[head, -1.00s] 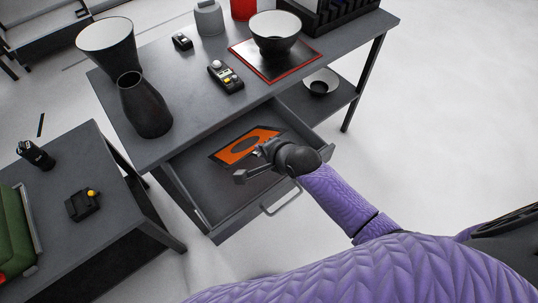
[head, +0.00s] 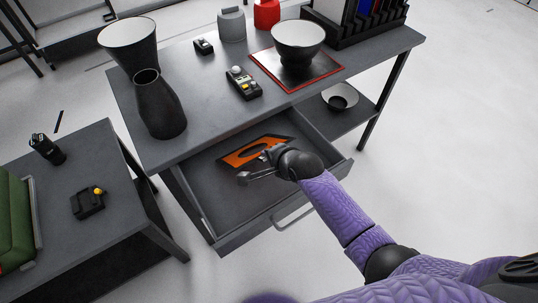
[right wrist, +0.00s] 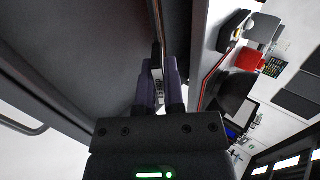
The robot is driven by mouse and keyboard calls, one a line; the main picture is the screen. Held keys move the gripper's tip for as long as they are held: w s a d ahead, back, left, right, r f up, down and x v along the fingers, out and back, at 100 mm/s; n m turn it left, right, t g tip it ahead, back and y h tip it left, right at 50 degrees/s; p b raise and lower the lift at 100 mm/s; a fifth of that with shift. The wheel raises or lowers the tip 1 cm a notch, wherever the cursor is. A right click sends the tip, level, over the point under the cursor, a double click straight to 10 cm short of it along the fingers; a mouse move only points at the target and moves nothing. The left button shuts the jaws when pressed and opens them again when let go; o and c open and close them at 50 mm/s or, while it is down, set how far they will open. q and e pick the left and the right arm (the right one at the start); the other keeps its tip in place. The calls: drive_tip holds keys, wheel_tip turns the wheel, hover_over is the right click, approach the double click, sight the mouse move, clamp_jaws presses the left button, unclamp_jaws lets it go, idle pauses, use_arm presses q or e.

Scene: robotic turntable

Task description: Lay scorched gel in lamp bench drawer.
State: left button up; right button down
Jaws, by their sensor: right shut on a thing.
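The scorched gel (head: 240,156), an orange sheet with a dark burnt patch in a black frame, shows in the head view over the opened drawer (head: 222,190). My right gripper (head: 266,162) is shut on its near right edge and covers part of it. In the right wrist view the gel (right wrist: 157,35) is a thin edge-on strip between the closed fingers (right wrist: 158,85). I cannot tell whether it touches the drawer floor. The drawer is pulled out of the lamp bench (head: 205,115) and its visible floor is otherwise bare. My left gripper is out of view.
A lower side table (head: 100,235) stands at left.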

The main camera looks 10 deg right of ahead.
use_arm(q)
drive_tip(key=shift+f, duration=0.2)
use_arm(e)
drive_tip(key=shift+f, duration=0.25)
drive_tip(key=c, duration=0.7)
unclamp_jaws()
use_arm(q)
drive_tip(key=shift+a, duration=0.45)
use_arm(e)
drive_tip(key=shift+o, duration=0.2)
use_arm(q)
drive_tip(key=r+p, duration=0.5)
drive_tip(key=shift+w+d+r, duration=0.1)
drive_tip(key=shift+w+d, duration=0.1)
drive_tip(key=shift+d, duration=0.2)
use_arm(e)
drive_tip(key=v, duration=0.9)
drive_tip(key=shift+s+r, duration=0.2)
drive_tip(key=shift+s, duration=0.1)
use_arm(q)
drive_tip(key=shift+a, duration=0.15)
use_arm(e)
drive_tip(key=shift+d, duration=0.15)
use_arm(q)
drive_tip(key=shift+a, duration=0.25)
